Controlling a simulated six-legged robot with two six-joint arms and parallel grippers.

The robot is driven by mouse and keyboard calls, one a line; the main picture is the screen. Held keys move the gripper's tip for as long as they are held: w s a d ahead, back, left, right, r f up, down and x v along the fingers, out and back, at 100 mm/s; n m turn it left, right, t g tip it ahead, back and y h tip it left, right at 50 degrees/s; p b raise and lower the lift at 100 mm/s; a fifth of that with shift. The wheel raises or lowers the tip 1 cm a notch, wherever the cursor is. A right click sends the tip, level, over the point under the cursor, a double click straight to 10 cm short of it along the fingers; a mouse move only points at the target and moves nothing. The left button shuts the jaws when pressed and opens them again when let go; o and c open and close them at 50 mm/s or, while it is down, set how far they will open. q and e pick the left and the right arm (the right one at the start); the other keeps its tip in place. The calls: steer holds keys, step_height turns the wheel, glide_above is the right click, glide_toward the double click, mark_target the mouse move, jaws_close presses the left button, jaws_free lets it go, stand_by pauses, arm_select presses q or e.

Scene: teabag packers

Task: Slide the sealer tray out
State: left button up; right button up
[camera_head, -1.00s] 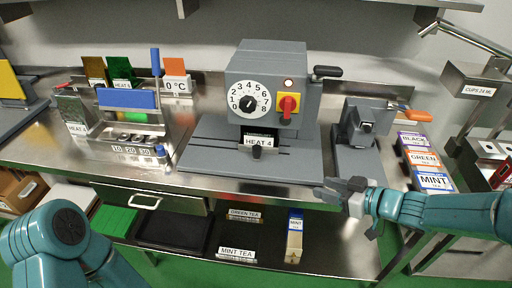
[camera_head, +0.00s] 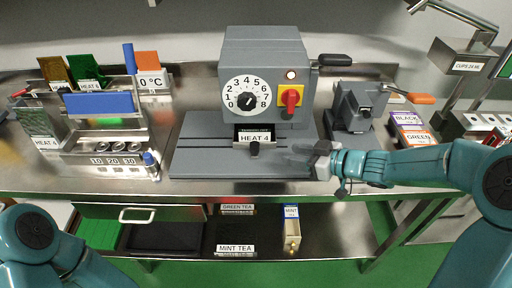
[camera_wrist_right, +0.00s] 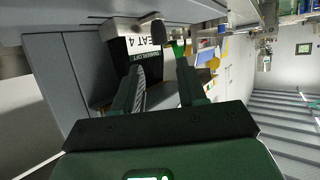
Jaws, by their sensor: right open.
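The grey sealer (camera_head: 264,60) stands on the steel bench with a number dial, a red switch and a lit lamp. Its tray front (camera_head: 253,137) carries a HEAT 4 label and a dark knob (camera_head: 254,149), low in the sealer's opening. My right gripper (camera_head: 300,156) is right of the knob, over the sealer's base plate. In the right wrist view its open fingers (camera_wrist_right: 160,75) point toward the tray front, with no object held. My left gripper is out of view.
A grey press (camera_head: 352,108) with an orange handle stands right of the sealer. Tea boxes (camera_head: 411,130) are beyond it. A rack with a blue bar (camera_head: 98,102) is on the left. The sealer's base plate (camera_head: 210,164) is clear left of the knob.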

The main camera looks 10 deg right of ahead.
mark_target(258, 149)
steer(key=x, duration=1.3)
steer(key=shift+w+d+f, duration=0.1)
steer(key=shift+d, duration=0.05)
jaws_close()
